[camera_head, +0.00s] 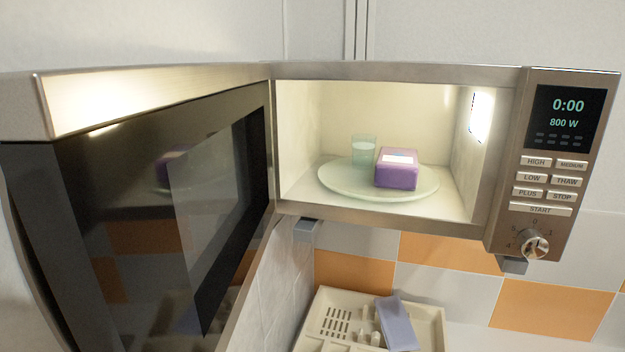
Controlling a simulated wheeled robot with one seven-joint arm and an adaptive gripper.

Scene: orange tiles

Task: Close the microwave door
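The microwave (395,72) is mounted on the wall, with its lit interior showing. Its door (150,200) stands wide open, hinged on the left side of the cavity and swung out toward me, filling the left of the view. The door's inner side with its dark window faces right. Inside, a purple box (397,177) with a white label and a small greenish glass (363,151) stand on the round turntable plate (335,190). My gripper is not in view.
The control panel (550,165) on the right reads 0:00 and 800 W, with a knob (534,244) at its bottom. Below are a cream drying rack (325,322) with a bluish-grey item (397,322) and orange and white wall tiles. Nothing visible blocks the space before the cavity.

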